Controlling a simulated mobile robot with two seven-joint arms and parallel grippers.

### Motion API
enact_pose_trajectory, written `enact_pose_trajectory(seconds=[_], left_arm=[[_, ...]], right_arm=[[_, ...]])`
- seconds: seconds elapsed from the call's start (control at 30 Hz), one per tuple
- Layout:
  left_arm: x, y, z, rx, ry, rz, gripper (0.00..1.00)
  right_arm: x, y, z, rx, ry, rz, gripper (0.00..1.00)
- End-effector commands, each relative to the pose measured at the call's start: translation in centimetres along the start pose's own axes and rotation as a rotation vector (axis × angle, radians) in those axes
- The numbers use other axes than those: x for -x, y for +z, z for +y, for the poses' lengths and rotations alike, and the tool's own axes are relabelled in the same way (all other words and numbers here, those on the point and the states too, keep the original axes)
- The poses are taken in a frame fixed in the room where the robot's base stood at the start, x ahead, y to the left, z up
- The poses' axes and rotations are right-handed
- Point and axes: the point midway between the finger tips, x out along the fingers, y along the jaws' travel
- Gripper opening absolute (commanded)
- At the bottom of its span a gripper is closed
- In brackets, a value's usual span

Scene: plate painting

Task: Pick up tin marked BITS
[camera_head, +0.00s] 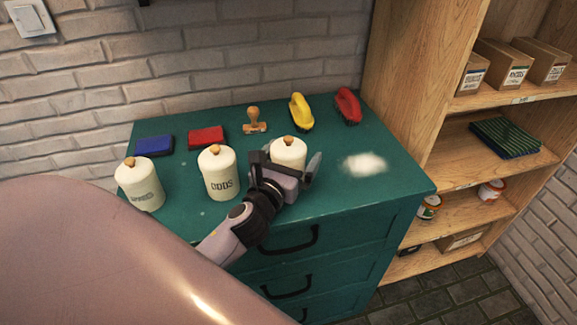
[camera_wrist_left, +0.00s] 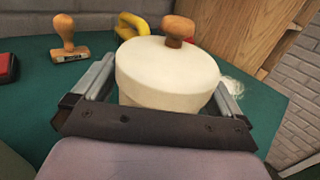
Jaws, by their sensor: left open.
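Three cream tins with wooden knobs stand upright on the green cabinet (camera_head: 330,190). The rightmost tin (camera_head: 289,152) stands behind my left gripper (camera_head: 286,164), which hides its front, so I cannot read its marking. The middle tin (camera_head: 219,172) reads ODDS. The left tin (camera_head: 140,184) has a label too small to read. My left gripper is open, with its fingers on either side of the rightmost tin. In the left wrist view this tin (camera_wrist_left: 165,75) sits between the fingers (camera_wrist_left: 165,90), its lid and knob in full sight. I cannot tell whether the fingers touch it.
White powder (camera_head: 365,164) lies to the right. A wooden shelf (camera_head: 405,90) stands at the right.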

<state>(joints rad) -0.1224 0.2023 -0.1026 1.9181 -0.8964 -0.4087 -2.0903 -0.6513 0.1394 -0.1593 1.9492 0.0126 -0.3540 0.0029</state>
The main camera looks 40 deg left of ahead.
Motion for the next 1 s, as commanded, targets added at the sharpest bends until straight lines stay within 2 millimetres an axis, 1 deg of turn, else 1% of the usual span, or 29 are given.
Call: enact_pose_trajectory(seconds=[0.07,0.1,0.17,0.2,0.23,0.27,0.53,0.67,0.77,0.87,1.0], left_arm=[[0.0,0.0,0.0,0.000,0.000,0.000,1.00],[0.0,0.0,0.0,0.000,0.000,0.000,0.94],[0.0,0.0,0.0,0.000,0.000,0.000,0.74],[0.0,0.0,0.0,0.000,0.000,0.000,0.61],[0.0,0.0,0.0,0.000,0.000,0.000,0.51],[0.0,0.0,0.0,0.000,0.000,0.000,0.44],[0.0,0.1,0.0,-0.001,0.000,-0.002,0.44],[0.0,0.8,0.0,-0.001,-0.002,-0.003,0.44],[0.0,1.9,0.0,-0.003,-0.001,-0.006,0.44],[0.0,3.6,0.0,-0.005,-0.003,-0.006,0.44],[0.0,7.2,0.0,-0.004,-0.004,-0.010,0.44]], right_arm=[[0.0,0.0,0.0,0.000,0.000,0.000,0.45],[0.0,0.0,0.0,0.000,0.000,0.000,0.45],[0.0,0.0,0.0,0.000,0.000,0.000,0.45],[0.0,0.0,0.0,0.000,0.000,0.000,0.45],[0.0,0.0,0.0,0.000,0.000,0.000,0.45],[0.0,0.0,0.0,0.000,0.000,0.000,0.45],[0.0,-0.1,0.0,0.000,0.000,0.001,0.45],[0.2,-0.3,0.0,0.000,0.000,0.001,0.45],[0.5,-0.8,0.0,0.000,0.000,0.001,0.45],[1.0,-1.5,0.0,0.000,0.000,0.002,0.45],[1.6,-2.4,0.0,0.000,0.000,0.003,0.45]])
